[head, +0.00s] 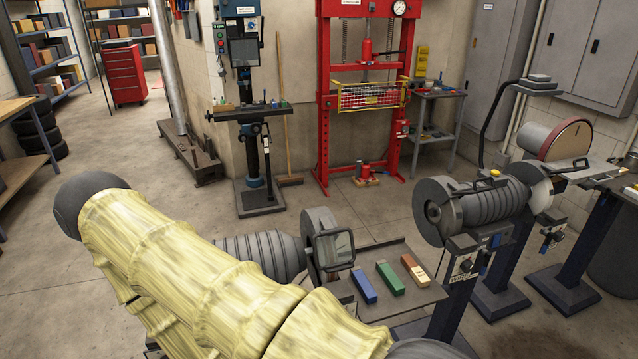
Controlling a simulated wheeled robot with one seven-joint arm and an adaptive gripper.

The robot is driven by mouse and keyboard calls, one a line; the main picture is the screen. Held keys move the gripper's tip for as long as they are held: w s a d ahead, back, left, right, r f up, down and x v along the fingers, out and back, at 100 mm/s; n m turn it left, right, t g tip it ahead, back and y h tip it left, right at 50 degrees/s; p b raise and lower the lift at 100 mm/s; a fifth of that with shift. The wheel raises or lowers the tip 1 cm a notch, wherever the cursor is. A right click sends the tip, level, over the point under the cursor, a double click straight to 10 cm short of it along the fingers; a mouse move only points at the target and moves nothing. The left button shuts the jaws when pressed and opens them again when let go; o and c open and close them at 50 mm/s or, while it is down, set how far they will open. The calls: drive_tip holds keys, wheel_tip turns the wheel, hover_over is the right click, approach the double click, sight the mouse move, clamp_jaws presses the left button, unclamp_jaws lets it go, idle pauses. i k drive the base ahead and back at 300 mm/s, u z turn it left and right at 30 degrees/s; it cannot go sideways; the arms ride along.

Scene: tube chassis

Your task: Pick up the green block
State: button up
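The green block (390,278) lies on a dark grey metal tray (428,296) at the lower middle of the head view. It is the middle one of three blocks in a row. A blue block (363,286) lies to its left and a brown-orange block (415,270) to its right, with small gaps between them. My yellow, wood-patterned arm covers the lower left of the picture, left of the tray. My gripper is not visible, so its opening cannot be seen.
A bench grinder (262,257) with a square shield (333,247) stands close left of the blocks, partly behind my arm. Another grinder (487,208) on a pedestal stands right of the tray. A red press (323,100) and drill press (250,120) stand behind. Open floor lies between.

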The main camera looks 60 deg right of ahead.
sight(396, 285)
drive_tip(key=u, duration=1.3)
drive_tip(key=k, duration=2.4)
drive_tip(key=z, duration=1.5)
